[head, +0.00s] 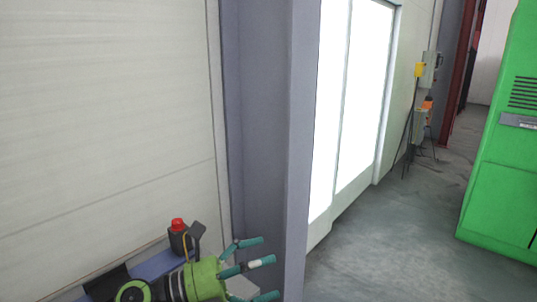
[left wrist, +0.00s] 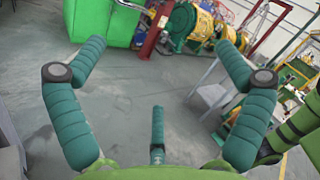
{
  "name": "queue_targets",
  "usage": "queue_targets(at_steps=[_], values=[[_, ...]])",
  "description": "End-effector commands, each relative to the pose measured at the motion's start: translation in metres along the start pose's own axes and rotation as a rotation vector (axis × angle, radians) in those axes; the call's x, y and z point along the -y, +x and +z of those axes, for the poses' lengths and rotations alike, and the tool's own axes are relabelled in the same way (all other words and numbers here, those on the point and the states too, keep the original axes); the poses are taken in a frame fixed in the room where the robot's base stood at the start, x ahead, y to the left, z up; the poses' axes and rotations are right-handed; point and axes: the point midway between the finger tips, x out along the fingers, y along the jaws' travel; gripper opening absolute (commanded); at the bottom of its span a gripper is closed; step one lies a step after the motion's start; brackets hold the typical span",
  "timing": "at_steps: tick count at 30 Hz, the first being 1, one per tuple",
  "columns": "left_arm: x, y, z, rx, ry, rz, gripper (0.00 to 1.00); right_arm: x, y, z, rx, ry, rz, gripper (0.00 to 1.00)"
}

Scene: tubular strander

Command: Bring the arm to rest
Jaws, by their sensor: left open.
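My left gripper (head: 262,266) is at the bottom of the head view, with a green palm and teal fingers pointing right. Its fingers are spread apart and nothing is between them. In the left wrist view the left gripper (left wrist: 160,75) also shows three teal fingers spread wide, with bare grey floor behind them. The gripper is in front of the grey-blue column in the head view; I cannot tell the gap between them. My right gripper shows in neither view.
A dark box with a red top (head: 179,238) is close beside my left wrist. A grey-blue column (head: 270,130) stands behind the gripper. A green cabinet (head: 500,170) is at the right. Green and yellow machinery (left wrist: 190,28) is farther off. Grey floor (head: 390,240) is clear between column and cabinet.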

Motion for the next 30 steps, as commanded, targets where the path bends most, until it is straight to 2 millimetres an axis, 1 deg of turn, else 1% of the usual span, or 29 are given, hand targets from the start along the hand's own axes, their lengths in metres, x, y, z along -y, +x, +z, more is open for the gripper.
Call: queue_targets(at_steps=[1,2,3,5,6,8,9,11,12,14,15,16,17,18,19,20,21,24,26,27,30], values=[[0.008,-0.002,0.01,0.141,-0.108,-0.054,1.0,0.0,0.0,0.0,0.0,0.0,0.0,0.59],[0.01,-0.006,0.019,0.226,-0.172,-0.079,1.0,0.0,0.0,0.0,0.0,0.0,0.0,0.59],[0.011,-0.013,0.031,0.34,-0.26,-0.106,1.0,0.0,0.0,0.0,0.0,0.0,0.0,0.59],[0.005,-0.03,0.045,0.511,-0.401,-0.132,1.0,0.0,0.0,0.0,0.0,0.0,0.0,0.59],[-0.003,-0.044,0.053,0.624,-0.497,-0.14,1.0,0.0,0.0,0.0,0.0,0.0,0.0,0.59],[-0.021,-0.069,0.058,0.79,-0.646,-0.137,1.0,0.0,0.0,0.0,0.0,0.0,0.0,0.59],[-0.036,-0.087,0.058,0.901,-0.749,-0.125,1.0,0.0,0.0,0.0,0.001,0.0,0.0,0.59],[-0.06,-0.115,0.049,1.06,-0.904,-0.093,1.0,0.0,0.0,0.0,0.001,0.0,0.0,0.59],[-0.078,-0.134,0.038,1.164,-1.011,-0.061,1.0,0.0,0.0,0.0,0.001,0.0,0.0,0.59],[-0.104,-0.161,0.013,1.313,-1.17,0.0,1.0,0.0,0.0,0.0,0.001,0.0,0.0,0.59],[-0.119,-0.179,-0.008,1.406,-1.271,0.051,1.0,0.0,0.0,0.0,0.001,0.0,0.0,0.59],[-0.129,-0.19,-0.025,1.468,-1.345,0.091,1.0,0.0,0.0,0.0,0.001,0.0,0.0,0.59],[-0.137,-0.201,-0.043,1.527,-1.416,0.133,1.0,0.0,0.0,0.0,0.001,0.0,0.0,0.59],[-0.146,-0.214,-0.068,1.599,-1.503,0.193,1.0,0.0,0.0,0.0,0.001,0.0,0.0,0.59],[-0.151,-0.222,-0.086,1.646,-1.564,0.236,1.0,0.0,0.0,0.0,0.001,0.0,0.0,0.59],[-0.154,-0.23,-0.103,1.689,-1.619,0.28,1.0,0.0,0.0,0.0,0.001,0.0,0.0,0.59],[-0.157,-0.237,-0.124,1.735,-1.684,0.335,1.0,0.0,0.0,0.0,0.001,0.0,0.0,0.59],[-0.157,-0.252,-0.172,1.826,-1.819,0.465,1.0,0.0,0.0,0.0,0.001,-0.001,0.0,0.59],[-0.154,-0.259,-0.196,1.866,-1.886,0.536,1.0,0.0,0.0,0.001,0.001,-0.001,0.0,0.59],[-0.152,-0.262,-0.212,1.89,-1.927,0.583,1.0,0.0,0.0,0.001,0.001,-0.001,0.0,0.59],[-0.143,-0.27,-0.246,1.938,-2.017,0.697,1.0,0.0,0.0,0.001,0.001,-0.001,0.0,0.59]])
